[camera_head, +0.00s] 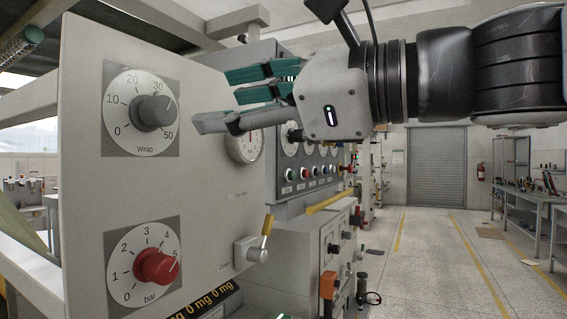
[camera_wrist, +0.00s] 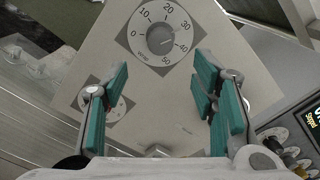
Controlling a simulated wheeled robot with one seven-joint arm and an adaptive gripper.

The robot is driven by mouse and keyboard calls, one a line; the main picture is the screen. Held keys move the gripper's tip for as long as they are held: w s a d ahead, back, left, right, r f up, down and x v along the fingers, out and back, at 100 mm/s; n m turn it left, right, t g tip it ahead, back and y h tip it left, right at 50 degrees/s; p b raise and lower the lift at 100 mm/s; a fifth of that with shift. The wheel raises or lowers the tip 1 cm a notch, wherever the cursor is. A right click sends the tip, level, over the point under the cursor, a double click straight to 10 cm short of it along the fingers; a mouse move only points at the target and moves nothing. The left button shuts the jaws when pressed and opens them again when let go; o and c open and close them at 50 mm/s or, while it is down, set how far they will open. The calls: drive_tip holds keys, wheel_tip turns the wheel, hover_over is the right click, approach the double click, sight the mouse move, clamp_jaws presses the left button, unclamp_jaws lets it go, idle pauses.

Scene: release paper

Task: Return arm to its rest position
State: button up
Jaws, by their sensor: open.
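My gripper (camera_head: 235,98) with teal finger pads is held out in front of the grey control panel (camera_head: 215,205) in the head view. Its fingers point left toward the panel. In the wrist view my gripper (camera_wrist: 160,108) is open, with its fingers wide apart and nothing between them. The grey Wrap dial (camera_head: 155,111) is at the panel's upper left in the head view and ahead of the fingers in the wrist view (camera_wrist: 160,40). Its pointer is between 30 and 50. The red bar knob (camera_head: 156,267) is below it, pointing near 5. The gripper is apart from both knobs.
A yellow-handled valve (camera_head: 265,238) sticks out at the panel's lower right. A machine with gauges and coloured buttons (camera_head: 312,172) stands behind my gripper. The floor (camera_head: 430,250) to the right is open, up to a workbench (camera_head: 535,195) and a roller door (camera_head: 437,165).

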drive_tip(key=s+d+f+n+g+h, duration=0.1)
drive_tip(key=s+d+f+n+h, duration=0.2)
drive_tip(key=d+f, duration=0.45)
drive_tip(key=s+d+f+n+h+p, duration=0.1)
drive_tip(key=d+f+n+h, duration=0.35)
drive_tip(key=f, duration=0.65)
drive_tip(key=s+d+f+n+g+h, duration=0.1)
drive_tip(key=s+d+f+n+h, duration=0.15)
drive_tip(key=d+f+h, duration=0.55)
drive_tip(key=s+d+f+n+h, duration=0.1)
drive_tip(key=s+d+f+n, duration=0.2)
drive_tip(key=d+f, duration=0.4)
drive_tip(key=shift+s+d+f+n+g+p, duration=0.3)
drive_tip(key=shift+f+n+g+p, duration=0.1)
drive_tip(key=shift+f+n, duration=0.25)
drive_tip(key=shift+a, duration=0.1)
drive_tip(key=shift+c, duration=0.4)
